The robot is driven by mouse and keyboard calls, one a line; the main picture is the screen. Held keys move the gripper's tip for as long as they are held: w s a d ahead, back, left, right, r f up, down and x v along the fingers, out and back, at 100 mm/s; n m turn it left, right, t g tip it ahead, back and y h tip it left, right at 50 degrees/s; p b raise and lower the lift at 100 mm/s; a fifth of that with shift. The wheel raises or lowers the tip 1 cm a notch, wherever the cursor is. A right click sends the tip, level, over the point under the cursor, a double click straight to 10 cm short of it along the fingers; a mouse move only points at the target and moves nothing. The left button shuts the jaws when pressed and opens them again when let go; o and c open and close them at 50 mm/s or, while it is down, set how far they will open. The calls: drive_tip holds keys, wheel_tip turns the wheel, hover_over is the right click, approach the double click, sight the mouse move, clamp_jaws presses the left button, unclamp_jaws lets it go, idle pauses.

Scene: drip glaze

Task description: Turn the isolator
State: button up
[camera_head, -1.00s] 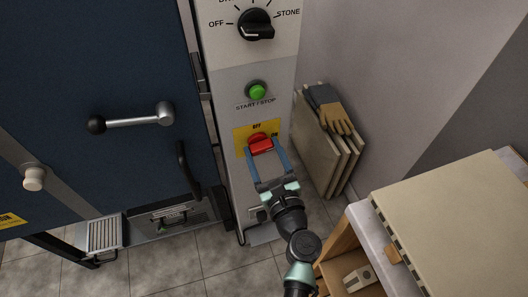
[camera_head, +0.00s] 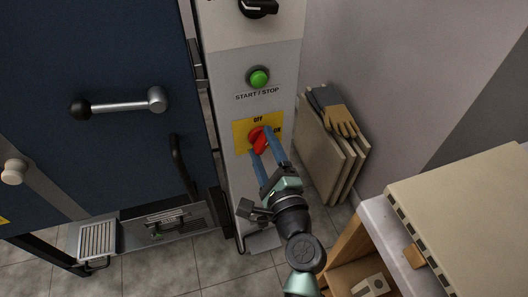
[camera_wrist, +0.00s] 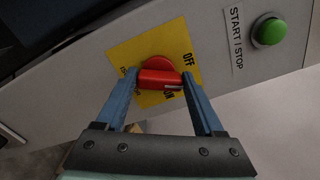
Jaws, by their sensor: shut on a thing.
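The isolator is a red rotary knob (camera_head: 259,141) on a yellow plate (camera_head: 240,135) marked OFF and ON, low on the grey control panel. In the head view its grip bar looks tilted. My gripper (camera_head: 262,147) reaches it from below, with its blue fingers on either side of the bar, shut on it. In the wrist view the red knob (camera_wrist: 160,78) lies between the two fingertips (camera_wrist: 159,80). A pale mark on the bar's right part sits close to the ON label. The fingers cover part of the plate's lettering.
A green START/STOP button (camera_head: 258,78) is above the plate, with a black selector (camera_head: 258,8) higher up. The blue door with its handle (camera_head: 120,106) stands left. Boards with gloves (camera_head: 335,115) lean at right. A bench (camera_head: 460,195) fills the lower right.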

drive_tip(key=n+b, duration=0.3)
drive_tip(key=n, duration=0.2)
drive_tip(key=shift+f, duration=0.2)
drive_tip(key=shift+n, duration=0.4)
drive_tip(key=o, duration=1.4)
drive_tip(key=shift+r, duration=0.1)
drive_tip(key=shift+s, duration=0.1)
drive_tip(key=v, duration=1.3)
